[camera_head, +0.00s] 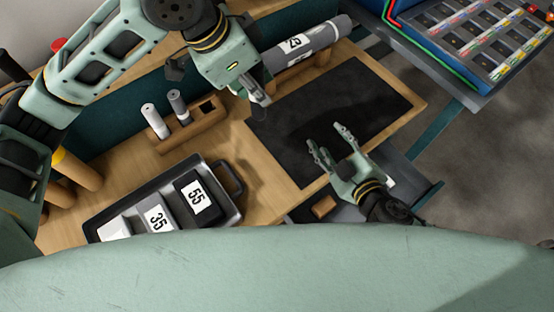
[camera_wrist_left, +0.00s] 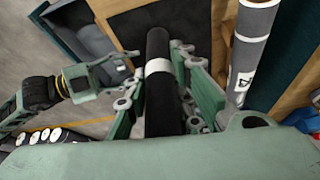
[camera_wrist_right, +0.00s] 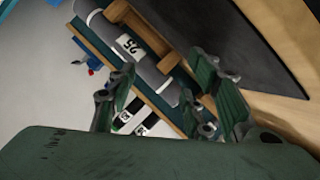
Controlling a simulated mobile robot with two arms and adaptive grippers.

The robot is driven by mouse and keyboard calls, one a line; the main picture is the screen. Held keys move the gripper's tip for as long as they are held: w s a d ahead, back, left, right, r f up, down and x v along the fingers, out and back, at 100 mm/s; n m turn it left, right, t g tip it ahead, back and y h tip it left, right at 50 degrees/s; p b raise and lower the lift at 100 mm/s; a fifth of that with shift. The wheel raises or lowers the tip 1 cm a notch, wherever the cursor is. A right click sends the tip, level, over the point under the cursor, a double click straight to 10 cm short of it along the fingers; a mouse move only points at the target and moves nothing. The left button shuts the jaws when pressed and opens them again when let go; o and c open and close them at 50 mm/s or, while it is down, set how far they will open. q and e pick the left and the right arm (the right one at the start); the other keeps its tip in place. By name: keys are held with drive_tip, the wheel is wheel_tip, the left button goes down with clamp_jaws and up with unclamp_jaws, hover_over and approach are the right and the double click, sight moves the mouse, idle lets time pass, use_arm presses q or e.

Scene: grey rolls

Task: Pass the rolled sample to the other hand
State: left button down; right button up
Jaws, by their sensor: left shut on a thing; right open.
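My left gripper (camera_head: 258,98) is above the back left edge of the dark mat (camera_head: 365,92). In the left wrist view it is shut on a dark roll (camera_wrist_left: 158,98) with a white band, its fingers on both sides. The roll is not clearly visible in the head view. My right gripper (camera_head: 328,150) is open and empty over the mat's front edge, apart from the roll. Its parted fingers also show in the right wrist view (camera_wrist_right: 165,85).
A grey roll (camera_head: 325,35) labelled 25 rests on a wooden cradle at the back. A wooden block (camera_head: 190,128) holds small upright rolls at left. A metal tray (camera_head: 235,214) with numbered boxes stands in front. A blue rack (camera_head: 440,65) is at right. The mat's right part is clear.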

drive_tip(key=s+a+r+m+t, duration=0.1)
drive_tip(key=s+a+r+m, duration=0.3)
drive_tip(key=s+a+r, duration=0.5)
drive_tip(key=m+t, duration=0.3)
drive_tip(key=m, duration=0.2)
approach(257, 106)
drive_tip(key=x, duration=0.8)
drive_tip(key=shift+w, duration=0.35)
drive_tip(key=shift+a, duration=0.1)
drive_tip(key=c, duration=1.1)
use_arm(q)
drive_tip(key=c, duration=1.5)
unclamp_jaws()
use_arm(e)
drive_tip(key=shift+s, duration=0.1)
clamp_jaws()
use_arm(q)
drive_tip(key=shift+o, duration=0.3)
drive_tip(key=shift+s, duration=0.1)
